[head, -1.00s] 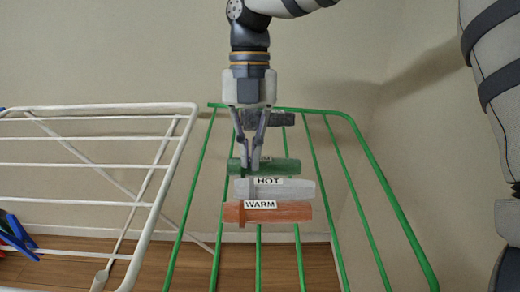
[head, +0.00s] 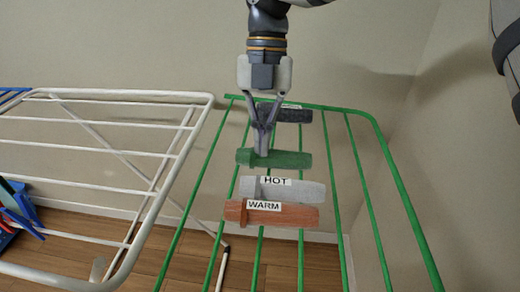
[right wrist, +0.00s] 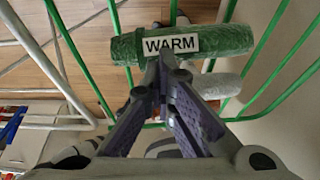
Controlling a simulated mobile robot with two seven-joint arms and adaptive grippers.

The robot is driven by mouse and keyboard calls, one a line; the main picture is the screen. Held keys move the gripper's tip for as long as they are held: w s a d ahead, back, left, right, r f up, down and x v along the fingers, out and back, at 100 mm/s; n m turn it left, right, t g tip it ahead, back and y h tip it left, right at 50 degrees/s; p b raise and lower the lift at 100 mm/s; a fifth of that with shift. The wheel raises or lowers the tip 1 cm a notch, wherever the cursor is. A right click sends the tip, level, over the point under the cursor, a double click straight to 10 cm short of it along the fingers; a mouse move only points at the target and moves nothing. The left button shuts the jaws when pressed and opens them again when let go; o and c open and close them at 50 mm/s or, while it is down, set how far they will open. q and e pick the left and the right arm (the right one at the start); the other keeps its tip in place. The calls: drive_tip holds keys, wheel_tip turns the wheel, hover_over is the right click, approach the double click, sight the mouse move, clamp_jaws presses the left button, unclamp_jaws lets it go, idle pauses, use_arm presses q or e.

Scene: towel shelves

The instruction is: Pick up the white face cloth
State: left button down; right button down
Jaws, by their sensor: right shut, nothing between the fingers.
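The white face cloth (head: 310,192) is a pale grey-white roll with a HOT label, lying across the green rack's bars between a green roll above it and an orange one below. It also shows partly in the right wrist view (right wrist: 222,86), behind the green roll. My right gripper (head: 262,153) is shut and empty. In the head view its fingertips overlap the left part of the green roll (head: 292,159), above and left of the white cloth. In the right wrist view the fingertips (right wrist: 160,62) are just below the green roll's WARM label. My left gripper is out of view.
The orange roll (head: 300,217) carries a WARM label. A dark roll (head: 297,116) lies at the rack's far end, partly behind my gripper. The green rack (head: 385,150) has open gaps between bars. A white rack (head: 70,200) stands at left, with a wall behind.

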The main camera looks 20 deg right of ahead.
drive_tip(key=shift+f, duration=0.3)
idle(0.4)
drive_tip(key=v, duration=1.2)
hover_over(283, 154)
drive_tip(key=f, duration=0.2)
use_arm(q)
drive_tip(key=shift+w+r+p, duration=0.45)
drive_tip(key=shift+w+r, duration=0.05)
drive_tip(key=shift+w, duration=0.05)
use_arm(e)
drive_tip(key=x, duration=0.9)
drive_tip(key=shift+s+a, duration=0.2)
drive_tip(key=shift+s, duration=0.05)
